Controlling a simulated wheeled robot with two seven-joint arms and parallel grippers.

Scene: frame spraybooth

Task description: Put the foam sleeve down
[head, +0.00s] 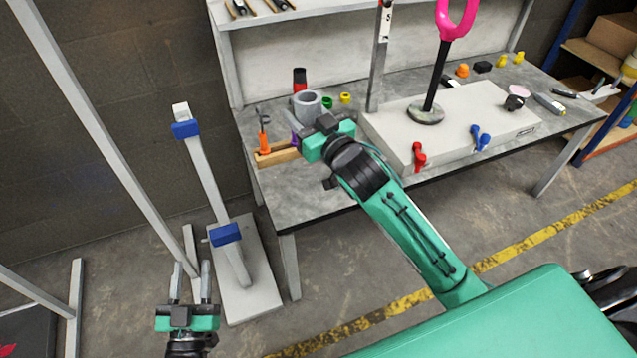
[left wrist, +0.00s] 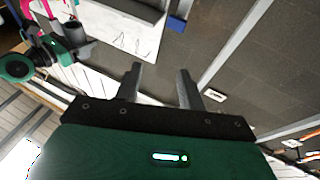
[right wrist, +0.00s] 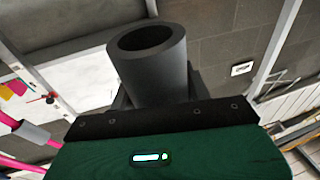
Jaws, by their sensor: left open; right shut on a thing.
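The foam sleeve (head: 307,106) is a grey hollow tube with an open end facing up. My right gripper (head: 318,121) is shut on it, over the left end of the workbench (head: 300,195). In the right wrist view the sleeve (right wrist: 152,70) stands between the fingers, which it mostly hides. I cannot tell whether its lower end touches the bench. My left gripper (head: 191,285) is open and empty, low at the left, in front of the post stand. Its two spread fingers show in the left wrist view (left wrist: 160,90).
A post with blue blocks (head: 226,234) stands left of the bench. A wooden block with tools (head: 277,155) sits by the right gripper. A grey slab (head: 455,122) carries a pink-ringed stand (head: 438,75) and red and blue clamps. The bench's front left top is clear.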

